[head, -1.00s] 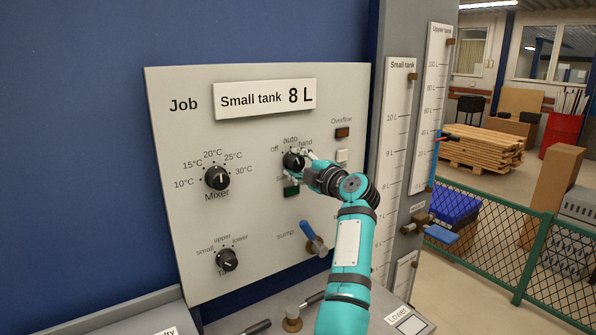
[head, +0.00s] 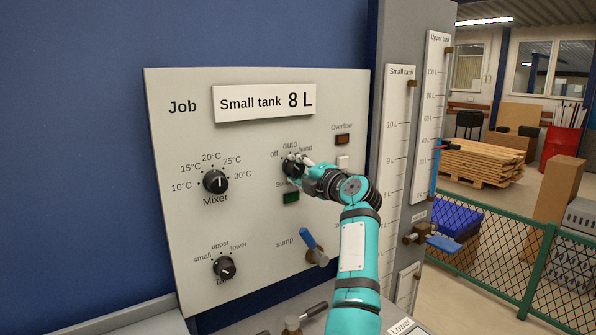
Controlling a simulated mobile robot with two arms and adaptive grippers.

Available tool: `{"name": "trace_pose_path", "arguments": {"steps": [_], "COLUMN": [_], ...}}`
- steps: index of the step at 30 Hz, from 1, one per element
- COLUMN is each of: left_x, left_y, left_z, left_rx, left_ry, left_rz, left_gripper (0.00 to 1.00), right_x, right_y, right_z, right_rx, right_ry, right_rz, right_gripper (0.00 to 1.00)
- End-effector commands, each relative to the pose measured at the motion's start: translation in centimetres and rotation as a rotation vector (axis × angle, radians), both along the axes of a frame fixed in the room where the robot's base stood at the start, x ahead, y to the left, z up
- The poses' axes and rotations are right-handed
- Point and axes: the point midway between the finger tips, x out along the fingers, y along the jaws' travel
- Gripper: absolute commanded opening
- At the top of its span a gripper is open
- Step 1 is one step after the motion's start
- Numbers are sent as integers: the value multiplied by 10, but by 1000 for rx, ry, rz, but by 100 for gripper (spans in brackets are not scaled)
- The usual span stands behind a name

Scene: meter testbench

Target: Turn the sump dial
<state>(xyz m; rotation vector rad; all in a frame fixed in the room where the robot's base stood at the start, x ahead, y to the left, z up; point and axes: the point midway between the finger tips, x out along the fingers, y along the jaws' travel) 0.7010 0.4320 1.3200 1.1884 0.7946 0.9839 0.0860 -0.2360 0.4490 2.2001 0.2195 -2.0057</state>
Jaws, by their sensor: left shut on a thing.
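The sump dial (head: 292,170) is a black knob on the pale panel (head: 255,235), with off, auto and hand marked around its top. My left gripper (head: 294,164) is at the dial, with its fingers shut on it. The gripper hides part of the knob and most of the label under it, so I cannot read its pointer clearly. A green lamp (head: 291,197) sits just below the dial. My right gripper is not in view.
The mixer dial (head: 215,182) and tank dial (head: 224,267) are on the panel's left. A blue-handled sump valve (head: 313,245) sticks out below my wrist. The overflow lamp (head: 342,139) is above right. Tank gauges (head: 397,150) stand right of the panel.

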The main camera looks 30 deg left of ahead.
Motion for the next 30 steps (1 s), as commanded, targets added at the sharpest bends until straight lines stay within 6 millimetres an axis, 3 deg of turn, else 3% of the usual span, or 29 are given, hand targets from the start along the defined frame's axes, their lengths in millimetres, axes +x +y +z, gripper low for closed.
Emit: {"name": "trace_pose_path", "arguments": {"steps": [6,7,12,24,30], "left_x": [0,0,0,0,0], "left_y": [0,0,0,0,0], "left_z": [1,1,1,1,5], "left_rx": [-1,-1,0,2,52], "left_ry": [-2,-2,-1,5,123], "left_rz": [-1,-1,-1,-1,-1], "left_gripper": [7,42,63,63,63], "right_x": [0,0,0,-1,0], "right_y": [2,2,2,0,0], "right_z": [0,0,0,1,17], "right_rx": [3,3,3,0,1], "right_ry": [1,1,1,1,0], "right_rz": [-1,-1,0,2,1], "right_gripper": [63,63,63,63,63]}}
